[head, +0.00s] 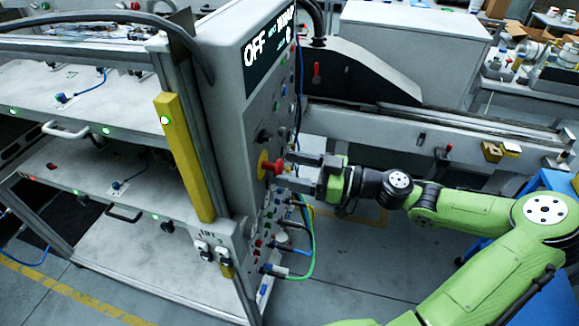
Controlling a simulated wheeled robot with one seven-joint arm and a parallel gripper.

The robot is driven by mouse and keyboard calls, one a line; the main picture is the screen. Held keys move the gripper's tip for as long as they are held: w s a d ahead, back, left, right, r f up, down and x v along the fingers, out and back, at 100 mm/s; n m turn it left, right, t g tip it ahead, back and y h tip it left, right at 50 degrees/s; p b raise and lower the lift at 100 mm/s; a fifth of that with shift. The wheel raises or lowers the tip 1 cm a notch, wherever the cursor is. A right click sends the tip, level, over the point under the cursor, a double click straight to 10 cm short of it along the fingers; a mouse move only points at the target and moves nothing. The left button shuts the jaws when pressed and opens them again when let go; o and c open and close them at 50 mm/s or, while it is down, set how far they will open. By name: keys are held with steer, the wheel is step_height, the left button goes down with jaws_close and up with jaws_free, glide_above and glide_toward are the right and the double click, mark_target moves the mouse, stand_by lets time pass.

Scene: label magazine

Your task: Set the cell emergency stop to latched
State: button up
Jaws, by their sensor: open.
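The emergency stop, a red mushroom button (275,166) on a yellow backing (262,164), sticks out from the side face of the grey control cabinet (232,130). My gripper (287,169) is at the button from the right, with its fingers pointing left toward it. The fingers look spread, with the red head at or between their tips. I cannot tell whether they touch it. Part of the button is hidden by the gripper. The cabinet's display (270,48) reads "OFF" with more text that is hard to read. Whether the button is pushed in cannot be told.
Connectors and blue, green and yellow cables (304,235) hang on the panel below my gripper. A shelved frame (100,190) with a yellow post (186,155) stands left. A machine bed (440,120) lies behind my arm. Open floor (350,270) shows below the arm.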

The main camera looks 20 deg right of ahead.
mark_target(270, 166)
steer(key=shift+w+a, duration=0.25)
steer(key=shift+a, duration=0.2)
jaws_close()
steer(key=shift+b+x, duration=0.7)
steer(key=shift+x, duration=0.15)
jaws_free()
